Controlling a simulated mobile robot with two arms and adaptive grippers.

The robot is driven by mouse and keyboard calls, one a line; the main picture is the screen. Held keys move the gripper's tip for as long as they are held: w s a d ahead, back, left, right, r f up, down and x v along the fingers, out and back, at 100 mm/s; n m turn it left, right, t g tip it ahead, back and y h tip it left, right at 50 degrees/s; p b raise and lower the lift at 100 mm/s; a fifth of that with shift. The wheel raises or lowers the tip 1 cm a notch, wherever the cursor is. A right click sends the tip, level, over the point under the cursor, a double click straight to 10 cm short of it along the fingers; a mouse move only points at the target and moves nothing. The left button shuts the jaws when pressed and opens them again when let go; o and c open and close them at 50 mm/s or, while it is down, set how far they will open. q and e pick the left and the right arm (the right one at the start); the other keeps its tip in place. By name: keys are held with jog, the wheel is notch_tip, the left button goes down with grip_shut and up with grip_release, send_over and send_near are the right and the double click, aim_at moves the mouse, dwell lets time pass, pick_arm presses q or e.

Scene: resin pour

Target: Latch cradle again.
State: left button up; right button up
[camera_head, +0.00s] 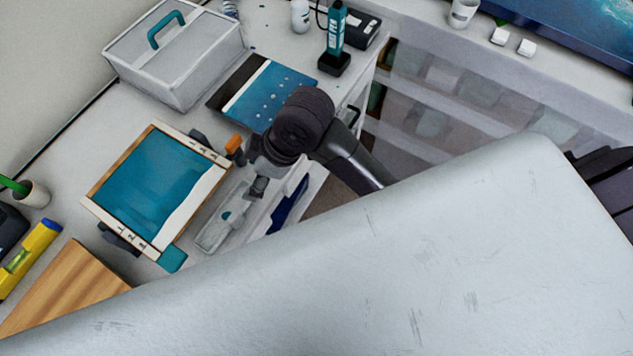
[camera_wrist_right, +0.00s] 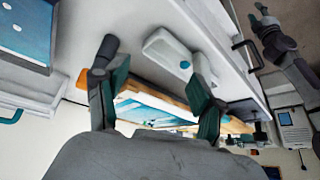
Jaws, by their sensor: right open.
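A wood-edged panel with teal resin (camera_head: 150,190) lies at a slant on the bench in the head view. Dark cradle parts (camera_head: 118,238) show from under its edge. A small orange piece (camera_head: 234,144), perhaps the cradle latch, stands by the panel's right corner; it also shows in the wrist view (camera_wrist_right: 82,80). My right gripper (camera_head: 252,182) is beside it, close to the panel's right edge. In the wrist view its fingers (camera_wrist_right: 155,92) are apart with nothing between them; the panel's edge shows beyond. My left gripper (camera_wrist_right: 259,15) appears at upper right, its fingers apart.
A small pale tray with a teal spot (camera_head: 212,225) lies beside my right gripper. A large pale surface blocks the head view's lower right.

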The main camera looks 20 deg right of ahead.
jog(key=s+d+f+m+h+b, duration=0.1)
jog(key=d+f+m, duration=0.3)
jog(key=f, duration=0.9)
jog(key=s+d+f+m+h, duration=0.2)
jog(key=d+f+m, duration=0.2)
jog(key=f, duration=1)
jog(key=shift+s+d+f+t+b, duration=0.2)
jog(key=shift+d+f+t+b, duration=0.15)
jog(key=shift+d, duration=1.3)
jog(key=s+d+f+m+g+h+b, duration=0.1)
jog(key=s+d+f, duration=0.2)
jog(key=s+f, duration=0.35)
jog(key=s+d+f+m+h, duration=0.1)
jog(key=s+d+f, duration=0.25)
jog(key=f, duration=0.55)
jog(key=s+d+f, duration=0.2)
jog(key=s+f, duration=0.2)
jog(key=s, duration=0.4)
jog(key=s+d+f+b, duration=0.1)
jog(key=s+d+f, duration=0.1)
jog(key=s+f, duration=0.3)
jog(key=s+g, duration=0.1)
jog(key=s, duration=0.3)
